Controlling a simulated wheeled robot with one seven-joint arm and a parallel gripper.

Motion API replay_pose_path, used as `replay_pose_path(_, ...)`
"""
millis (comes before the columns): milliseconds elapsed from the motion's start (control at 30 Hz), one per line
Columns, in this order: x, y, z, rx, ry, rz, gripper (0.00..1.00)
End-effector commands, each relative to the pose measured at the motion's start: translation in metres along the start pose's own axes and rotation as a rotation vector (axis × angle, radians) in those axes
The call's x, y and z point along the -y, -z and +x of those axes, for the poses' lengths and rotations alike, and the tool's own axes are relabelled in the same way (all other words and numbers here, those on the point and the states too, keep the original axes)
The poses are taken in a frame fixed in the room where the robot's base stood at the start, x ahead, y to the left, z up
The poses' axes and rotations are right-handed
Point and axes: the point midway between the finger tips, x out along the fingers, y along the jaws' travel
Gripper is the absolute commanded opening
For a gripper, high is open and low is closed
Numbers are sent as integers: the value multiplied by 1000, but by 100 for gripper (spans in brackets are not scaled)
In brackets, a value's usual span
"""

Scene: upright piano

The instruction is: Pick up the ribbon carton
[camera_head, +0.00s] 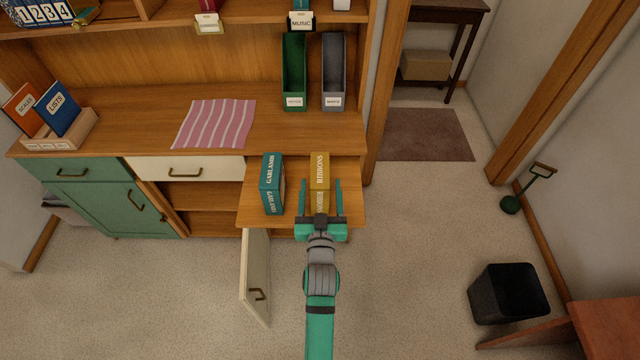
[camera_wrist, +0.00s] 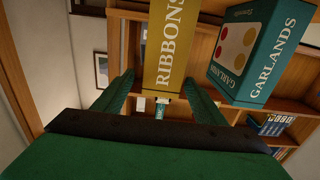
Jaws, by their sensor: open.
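The ribbon carton (camera_head: 319,172) is a mustard-yellow box lettered RIBBONS. It stands on a pulled-out wooden shelf (camera_head: 345,213) of the cabinet. My gripper (camera_head: 322,186) is open, with its green fingers on either side of the near part of the carton. In the wrist view the ribbon carton (camera_wrist: 171,45) shows between and beyond the two fingertips (camera_wrist: 163,84). I cannot tell whether either finger touches it. A teal garland carton (camera_head: 271,184) stands to its left on the same shelf, apart from it; it also shows in the wrist view (camera_wrist: 262,50), at the right.
A green file holder (camera_head: 293,75) and a grey one (camera_head: 333,75) stand on the counter behind. A striped pink cloth (camera_head: 214,124) lies left of them. A cabinet door (camera_head: 256,275) hangs open below the shelf. A black bin (camera_head: 508,293) stands at right; carpet between is clear.

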Motion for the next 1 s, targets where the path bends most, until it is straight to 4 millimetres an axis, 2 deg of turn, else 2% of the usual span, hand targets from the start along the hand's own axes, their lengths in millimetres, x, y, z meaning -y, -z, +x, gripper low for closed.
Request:
replay_pose_path(267,0,0,18,0,-1,-1,65)
replay_pose_path(600,2,-2,59,0,-1,-1,65)
replay_pose_path(900,2,-2,62,0,-1,0,65)
replay_pose_path(967,2,-2,62,0,-1,0,53)
replay_pose_path(1000,2,-2,62,0,-1,0,43)
